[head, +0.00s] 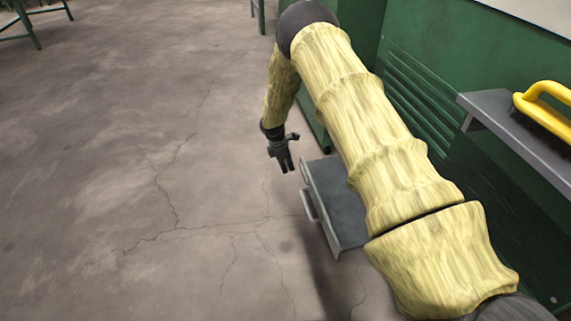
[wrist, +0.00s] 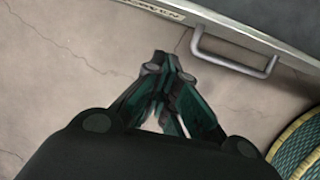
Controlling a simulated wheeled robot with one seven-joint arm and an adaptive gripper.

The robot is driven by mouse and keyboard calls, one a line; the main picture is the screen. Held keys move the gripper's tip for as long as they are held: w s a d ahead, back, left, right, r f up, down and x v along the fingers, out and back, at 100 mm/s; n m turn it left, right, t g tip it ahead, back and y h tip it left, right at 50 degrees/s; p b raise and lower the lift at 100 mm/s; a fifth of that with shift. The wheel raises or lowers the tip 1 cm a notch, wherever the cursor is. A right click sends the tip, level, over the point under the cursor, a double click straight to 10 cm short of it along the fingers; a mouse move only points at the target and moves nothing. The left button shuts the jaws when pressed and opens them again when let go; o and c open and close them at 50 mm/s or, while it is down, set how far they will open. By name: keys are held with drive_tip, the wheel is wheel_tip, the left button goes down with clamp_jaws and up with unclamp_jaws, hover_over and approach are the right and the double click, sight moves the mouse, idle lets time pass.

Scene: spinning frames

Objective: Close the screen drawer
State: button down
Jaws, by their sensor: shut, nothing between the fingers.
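The screen drawer (head: 345,212) is grey and stands pulled out from the green machine; my arm hides part of it in the head view. Its front has a bar handle (head: 309,206). In the wrist view the drawer's front edge (wrist: 285,35) runs across the top right, with a partly readable label (wrist: 150,11) and the grey handle (wrist: 235,64). My gripper (head: 287,168) is shut and empty, in front of the drawer near its far corner, pointing down. In the wrist view its fingertips (wrist: 168,62) are left of the handle and appear apart from it.
The green machine (head: 418,100) with louvred slots stands behind the drawer. A grey shelf (head: 510,120) with a yellow handle (head: 545,105) juts out at the right. Green table legs (head: 30,25) stand far off at top left. The cracked concrete floor (head: 130,170) left of the drawer is clear.

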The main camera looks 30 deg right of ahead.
drive_tip(key=s+d+f+b, duration=0.1)
drive_tip(key=d+f+b, duration=0.2)
drive_tip(key=d+f, duration=0.1)
drive_tip(key=shift+d, duration=0.4)
drive_tip(key=s+d+p, duration=0.1)
drive_tip(key=s+d, duration=0.1)
drive_tip(key=d, duration=0.6)
drive_tip(key=s+d+p, duration=0.2)
drive_tip(key=d, duration=0.6)
drive_tip(key=s+d+p, duration=0.2)
drive_tip(key=d, duration=0.6)
drive_tip(key=shift+d, duration=0.2)
drive_tip(key=shift+a, duration=0.1)
